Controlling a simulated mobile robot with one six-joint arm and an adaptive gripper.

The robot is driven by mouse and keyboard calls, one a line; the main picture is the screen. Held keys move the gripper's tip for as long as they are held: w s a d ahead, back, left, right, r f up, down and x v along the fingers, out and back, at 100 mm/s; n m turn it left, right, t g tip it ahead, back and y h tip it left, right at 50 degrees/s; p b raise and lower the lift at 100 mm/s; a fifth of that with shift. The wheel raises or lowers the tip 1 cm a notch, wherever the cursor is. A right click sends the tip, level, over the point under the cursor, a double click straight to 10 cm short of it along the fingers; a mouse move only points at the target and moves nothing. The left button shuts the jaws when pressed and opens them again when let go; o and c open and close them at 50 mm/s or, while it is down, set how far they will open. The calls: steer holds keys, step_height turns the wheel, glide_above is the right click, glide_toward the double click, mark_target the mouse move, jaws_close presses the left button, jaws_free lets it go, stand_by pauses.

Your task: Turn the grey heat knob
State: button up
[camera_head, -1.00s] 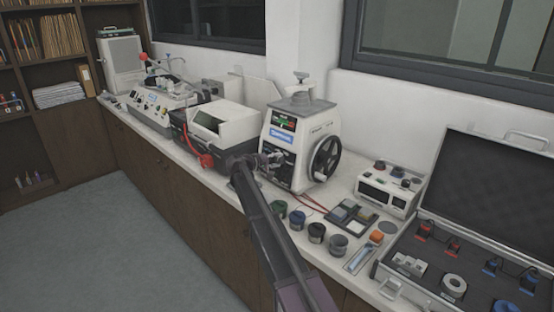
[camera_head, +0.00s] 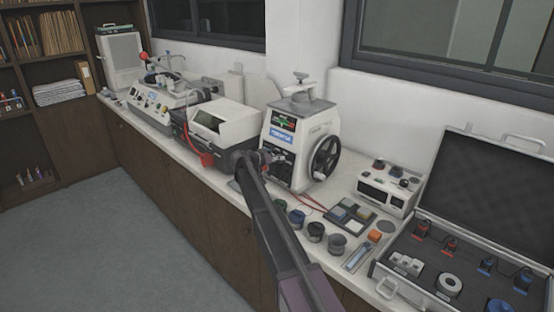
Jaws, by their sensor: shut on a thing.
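The mounting press (camera_head: 308,140) stands on the bench right of the middle, a white machine with a screen and a black handwheel on its right side. My gripper (camera_head: 272,158) is at the lower front of the press, below its blue label. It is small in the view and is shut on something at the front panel. The grey heat knob cannot be made out; my gripper and arm cover that part of the panel. My arm reaches up from the bottom edge.
A white and black machine (camera_head: 222,124) with a red part stands close left of the press. Several small jars, including a grey one (camera_head: 337,244), and a sample tray (camera_head: 350,215) lie to the right. An open case (camera_head: 480,215) is at the far right. The floor is clear.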

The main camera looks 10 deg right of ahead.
steer(key=shift+m+y, duration=0.4)
steer(key=shift+m, duration=1)
steer(key=o, duration=1.2)
steer(key=shift+c, duration=0.2)
